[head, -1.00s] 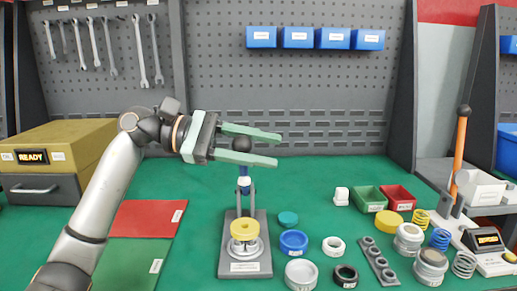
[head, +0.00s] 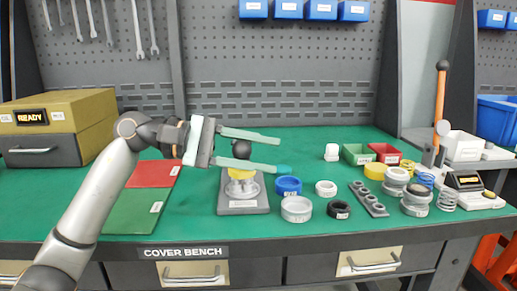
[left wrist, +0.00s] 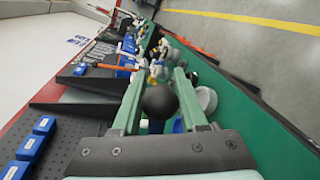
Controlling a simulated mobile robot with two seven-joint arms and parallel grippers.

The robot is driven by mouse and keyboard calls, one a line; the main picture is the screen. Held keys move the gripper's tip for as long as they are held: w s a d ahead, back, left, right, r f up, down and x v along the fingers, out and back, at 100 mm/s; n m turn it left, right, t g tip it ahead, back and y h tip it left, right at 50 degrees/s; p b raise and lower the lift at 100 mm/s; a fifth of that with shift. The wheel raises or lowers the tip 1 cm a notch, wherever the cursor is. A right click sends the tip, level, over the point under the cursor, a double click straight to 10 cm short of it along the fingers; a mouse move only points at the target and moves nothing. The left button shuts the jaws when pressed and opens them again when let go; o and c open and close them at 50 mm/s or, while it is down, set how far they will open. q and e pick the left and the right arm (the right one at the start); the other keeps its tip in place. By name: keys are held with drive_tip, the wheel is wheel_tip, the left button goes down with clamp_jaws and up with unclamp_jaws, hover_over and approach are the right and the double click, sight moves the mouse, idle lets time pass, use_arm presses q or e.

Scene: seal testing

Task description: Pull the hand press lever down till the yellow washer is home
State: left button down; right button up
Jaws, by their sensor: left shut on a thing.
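The hand press (head: 243,208) stands on the green bench on a grey base plate. Its lever ends in a black ball knob (head: 241,149). My left gripper (head: 281,155) is shut on this knob, with a pale green finger on each side; the knob also shows between the fingers in the left wrist view (left wrist: 160,101). The yellow washer (head: 240,174) is directly below the fingers, on top of a whitish part on the press. The near finger hides the lever shaft and ram, so I cannot tell how the washer is seated. My right gripper is not in view.
Blue (head: 288,187), white and black rings stand close right of the press. A grey holder strip (head: 369,199), springs and a device with an orange lever (head: 440,95) are farther right. Red (head: 155,174) and green mats lie left, by a drawer box (head: 60,125).

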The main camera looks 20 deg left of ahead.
use_arm(q)
drive_tip(key=shift+s+f+b, duration=0.15)
drive_tip(key=shift+f+b, duration=0.4)
drive_tip(key=shift+f, duration=0.7)
drive_tip(key=shift+c, duration=2.2)
unclamp_jaws()
drive_tip(key=p+v, duration=0.1)
drive_tip(key=v, duration=1.1)
drive_tip(key=shift+a, duration=0.2)
drive_tip(key=shift+s, duration=0.1)
